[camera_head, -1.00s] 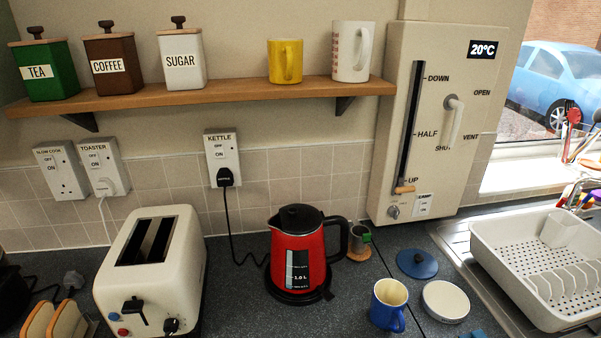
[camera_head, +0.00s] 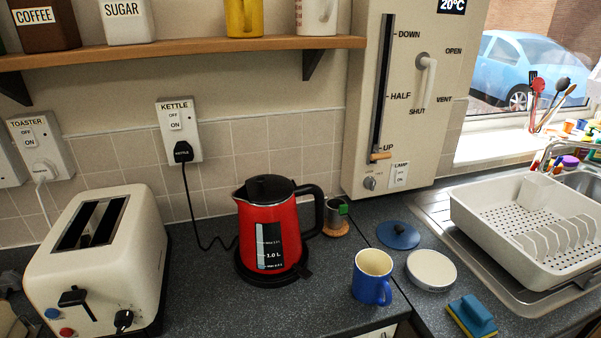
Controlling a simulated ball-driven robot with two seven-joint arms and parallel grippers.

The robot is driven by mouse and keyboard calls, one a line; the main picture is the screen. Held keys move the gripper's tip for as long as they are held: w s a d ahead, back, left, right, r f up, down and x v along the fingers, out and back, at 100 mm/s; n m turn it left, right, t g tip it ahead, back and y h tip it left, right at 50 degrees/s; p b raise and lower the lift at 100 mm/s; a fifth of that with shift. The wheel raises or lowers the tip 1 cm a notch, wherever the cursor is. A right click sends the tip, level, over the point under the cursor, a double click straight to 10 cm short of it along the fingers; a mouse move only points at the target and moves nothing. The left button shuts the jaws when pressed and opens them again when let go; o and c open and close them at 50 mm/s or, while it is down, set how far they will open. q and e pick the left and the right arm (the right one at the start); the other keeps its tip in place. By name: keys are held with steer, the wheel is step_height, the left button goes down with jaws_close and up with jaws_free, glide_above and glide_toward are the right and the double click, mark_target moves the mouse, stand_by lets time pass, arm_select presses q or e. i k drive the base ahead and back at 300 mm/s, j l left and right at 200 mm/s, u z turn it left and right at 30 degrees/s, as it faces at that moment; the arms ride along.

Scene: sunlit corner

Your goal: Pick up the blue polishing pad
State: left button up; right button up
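Two blue things could be the polishing pad, and I cannot tell for sure which it is. One is a blue block with a raised grip on a yellowish base (camera_head: 472,316), lying on the worktop at the bottom right, in front of the draining tray. The other is a flat round blue disc with a dark knob (camera_head: 398,235), lying behind the white round dish and right of the kettle. Both lie free, with nothing on them. Neither of my grippers is in view.
A blue mug (camera_head: 371,284) and a white round dish (camera_head: 431,270) stand between the two blue things. A red kettle (camera_head: 270,235) and a cream toaster (camera_head: 100,262) are to the left. A white dish rack (camera_head: 540,270) stands on the steel drainer at right. A worktop edge shows at bottom centre.

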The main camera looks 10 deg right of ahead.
mark_target(472, 317)
steer(key=z, duration=1.6)
